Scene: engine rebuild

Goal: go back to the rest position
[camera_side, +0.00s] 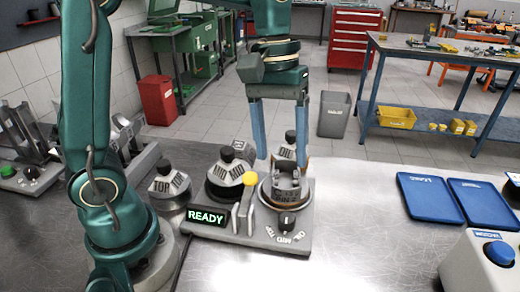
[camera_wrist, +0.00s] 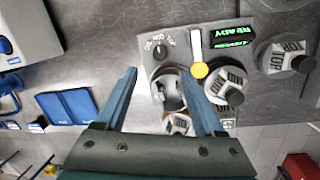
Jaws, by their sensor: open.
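My gripper (camera_side: 280,158) is open, its two blue fingers pointing down above a grey fixture base (camera_side: 230,225). A grey metal piece, perhaps a piston (camera_side: 287,183), sits in a round copper-edged seat on the base, below and between the fingertips. No held object shows. In the wrist view, my open gripper (camera_wrist: 158,76) has that round seat (camera_wrist: 168,88) between its fingers. A green READY display (camera_side: 207,217) is lit on the base. Beside it is a lever with a yellow ball (camera_side: 250,179). A black selector knob (camera_side: 287,220) has OIL, MID and TOP marks.
Two blue trays (camera_side: 428,196) lie to the right, near a white box with a blue button (camera_side: 490,262). The bench between is clear.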

